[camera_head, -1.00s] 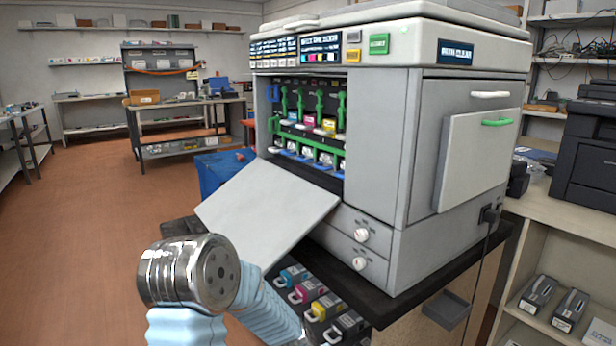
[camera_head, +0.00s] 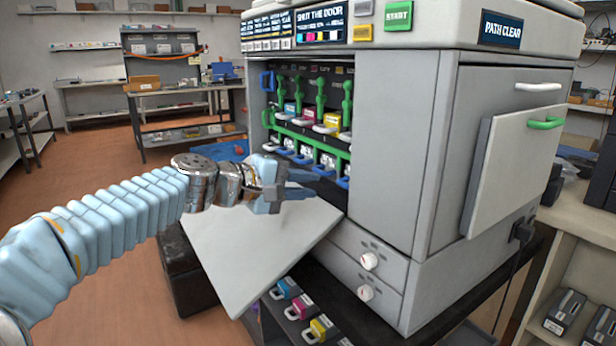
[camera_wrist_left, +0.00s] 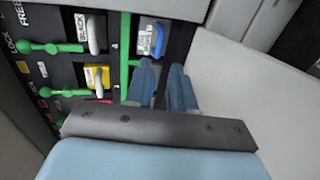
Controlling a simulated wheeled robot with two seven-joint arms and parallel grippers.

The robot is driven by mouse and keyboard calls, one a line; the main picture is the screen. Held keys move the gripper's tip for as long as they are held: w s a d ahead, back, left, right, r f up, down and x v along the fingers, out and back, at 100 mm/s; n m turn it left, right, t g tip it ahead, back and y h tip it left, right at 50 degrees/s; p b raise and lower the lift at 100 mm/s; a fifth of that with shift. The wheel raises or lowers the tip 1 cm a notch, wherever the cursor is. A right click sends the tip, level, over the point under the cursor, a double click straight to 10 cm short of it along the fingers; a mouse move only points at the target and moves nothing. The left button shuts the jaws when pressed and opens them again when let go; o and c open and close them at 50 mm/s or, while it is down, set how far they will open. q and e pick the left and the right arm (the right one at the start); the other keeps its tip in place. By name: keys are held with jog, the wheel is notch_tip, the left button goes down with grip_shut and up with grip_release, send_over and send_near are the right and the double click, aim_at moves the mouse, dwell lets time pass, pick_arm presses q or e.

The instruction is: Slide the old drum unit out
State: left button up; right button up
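The drum units (camera_head: 325,162) are a low row of white-grey fronts with blue handles, inside the printer's open front bay. One drum unit (camera_wrist_left: 149,38) with a blue handle shows in the left wrist view, just beyond my fingertips; I cannot tell whether it is the old one. My left gripper (camera_head: 312,184) is above the lowered door, in front of the row's lower right end. Its two blue fingers, seen in the left wrist view (camera_wrist_left: 161,72), are apart with a narrow gap and nothing visible between them. My right gripper is not in view.
The lowered door (camera_head: 265,245) lies under my left gripper. Green levers (camera_head: 320,100) and coloured toner cartridges (camera_head: 332,120) stand above the drum row, beside a green bar (camera_wrist_left: 125,50). Spare cartridges (camera_head: 300,308) lie below the door. The printer's side wall (camera_head: 395,150) bounds the right.

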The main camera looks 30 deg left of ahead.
aim_at(342, 186)
pick_arm(q)
jog(key=b+x, duration=0.1)
jog(key=x, duration=0.7)
jog(key=shift+w+f, duration=0.15)
jog(key=shift+f, duration=0.05)
jog(key=shift+w+d+b, duration=0.3)
jog(key=shift+w+b, duration=0.05)
jog(key=shift+w, duration=0.35)
jog(key=shift+f, duration=0.1)
grip_shut()
